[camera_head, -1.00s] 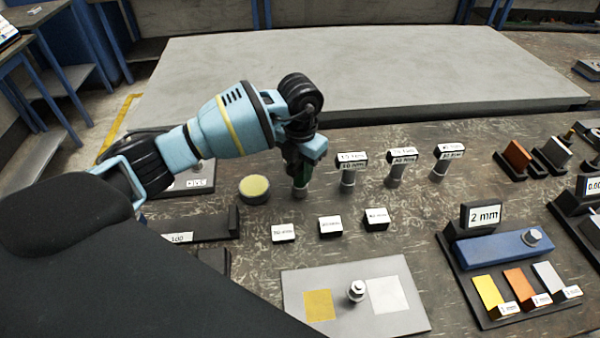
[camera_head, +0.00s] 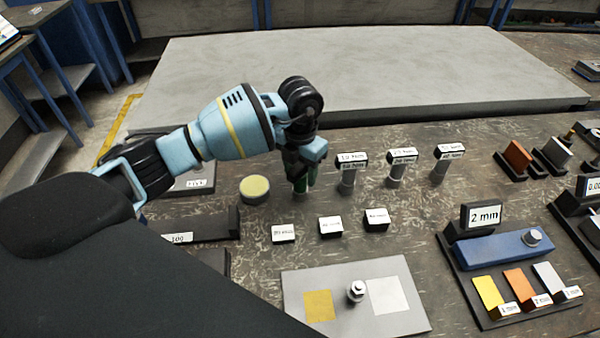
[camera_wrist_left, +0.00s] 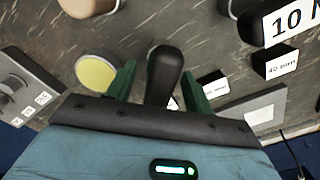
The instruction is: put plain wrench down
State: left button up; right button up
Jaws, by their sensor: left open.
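My left gripper (camera_head: 303,180) is open over the table, at the left end of the row of upright labelled tools. In the left wrist view its green fingers (camera_wrist_left: 160,88) stand apart on both sides of a dark, round-ended upright piece, which looks like the plain wrench (camera_wrist_left: 165,70). Gaps seem to show between the piece and the fingers. In the head view the wrench is mostly hidden by the gripper, and I cannot tell how its lower end rests. My right gripper is not in view.
Labelled upright tools (camera_head: 350,172) stand just right of the gripper. A round yellow-topped pad (camera_head: 255,188) is to its left. Small white-topped blocks (camera_head: 283,233) lie in front. A grey plate (camera_head: 345,315) is nearer, and a blue 2 mm fixture (camera_head: 497,250) is at right.

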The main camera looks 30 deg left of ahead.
pick_arm(q)
notch_tip(320, 180, up, 11)
jog(key=shift+f, duration=0.2)
jog(key=shift+f, duration=0.1)
dwell(0.5)
